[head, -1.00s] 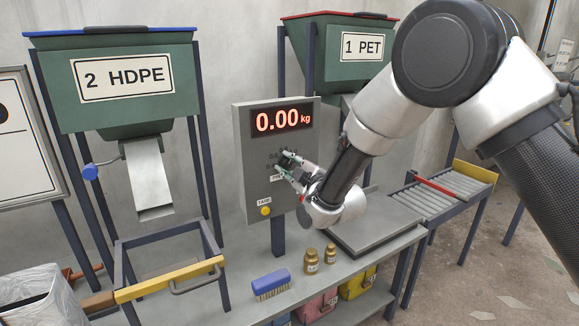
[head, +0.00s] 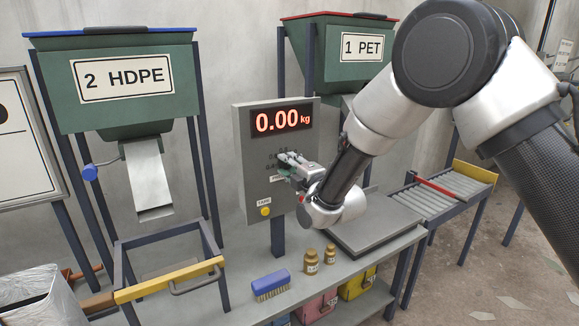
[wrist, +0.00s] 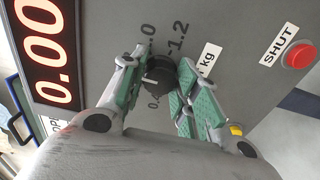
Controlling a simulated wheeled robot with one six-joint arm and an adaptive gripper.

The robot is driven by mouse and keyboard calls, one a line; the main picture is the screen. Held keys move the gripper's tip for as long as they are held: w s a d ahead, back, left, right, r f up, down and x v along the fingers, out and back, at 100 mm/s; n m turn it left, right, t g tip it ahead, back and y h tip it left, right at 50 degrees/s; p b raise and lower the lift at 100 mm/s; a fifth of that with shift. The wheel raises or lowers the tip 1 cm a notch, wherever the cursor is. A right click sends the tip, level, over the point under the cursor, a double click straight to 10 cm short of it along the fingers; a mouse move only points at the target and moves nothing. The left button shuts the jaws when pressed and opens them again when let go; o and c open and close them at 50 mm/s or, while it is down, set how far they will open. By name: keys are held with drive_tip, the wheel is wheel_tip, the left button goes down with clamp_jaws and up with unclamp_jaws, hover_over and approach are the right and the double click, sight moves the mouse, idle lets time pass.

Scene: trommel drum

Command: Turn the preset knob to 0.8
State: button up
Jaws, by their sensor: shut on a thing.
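The preset knob (wrist: 158,76) is a small black round knob with a white pointer line, on the grey panel of the scale box (head: 249,165). Printed dial numbers around it, including 1.2, show in the wrist view; others are partly hidden by the fingers. My gripper (wrist: 161,66) has one green-padded finger on each side of the knob and is shut on it. In the head view my gripper (head: 287,160) is at the panel below the display (head: 282,120), which reads 0.00 kg, and it hides the knob.
A yellow tare button (head: 265,211) is low on the panel. A red button (wrist: 298,56) labelled SHUT shows in the wrist view. Two small brass weights (head: 311,262) and a blue brush (head: 270,285) stand on the bench below. A flat scale plate (head: 372,224) lies to the right.

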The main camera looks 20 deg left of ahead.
drive_tip(key=shift+f, duration=0.1)
drive_tip(key=o, duration=1)
drive_tip(key=v, duration=1.2)
